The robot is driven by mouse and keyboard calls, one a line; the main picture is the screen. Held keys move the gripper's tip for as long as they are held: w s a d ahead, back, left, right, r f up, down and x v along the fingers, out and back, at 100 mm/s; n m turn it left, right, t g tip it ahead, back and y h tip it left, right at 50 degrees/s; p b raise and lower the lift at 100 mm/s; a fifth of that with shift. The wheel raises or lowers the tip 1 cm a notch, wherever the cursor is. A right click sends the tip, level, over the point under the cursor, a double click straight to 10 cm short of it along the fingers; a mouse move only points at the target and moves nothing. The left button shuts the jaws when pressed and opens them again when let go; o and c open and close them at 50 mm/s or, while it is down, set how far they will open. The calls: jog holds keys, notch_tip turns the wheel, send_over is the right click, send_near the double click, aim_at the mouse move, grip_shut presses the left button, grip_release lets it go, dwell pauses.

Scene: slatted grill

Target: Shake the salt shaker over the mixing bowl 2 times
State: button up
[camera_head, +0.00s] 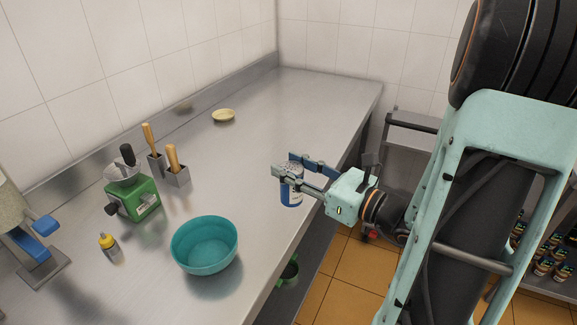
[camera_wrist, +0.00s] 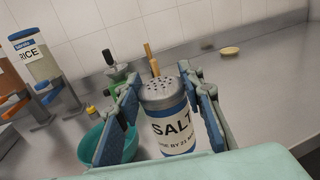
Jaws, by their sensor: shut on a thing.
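The salt shaker (camera_wrist: 172,125) is blue and white with a perforated metal top and a "SALT" label. It stands upright between the fingers of my gripper (camera_wrist: 165,115) in the wrist view. In the head view my gripper (camera_head: 292,178) is shut on the shaker (camera_head: 291,190) near the counter's right edge. The teal mixing bowl (camera_head: 204,246) sits on the counter, to the left of and nearer than the shaker. The bowl shows partly behind the left finger in the wrist view (camera_wrist: 92,150). The bowl's visible inside looks empty.
A dispenser (camera_head: 30,235) is at the left. The counter's far part is clear.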

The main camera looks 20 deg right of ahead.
notch_tip(320, 180, up, 7)
jog(key=p, duration=0.6)
jog(key=shift+r, duration=0.1)
dwell(0.4)
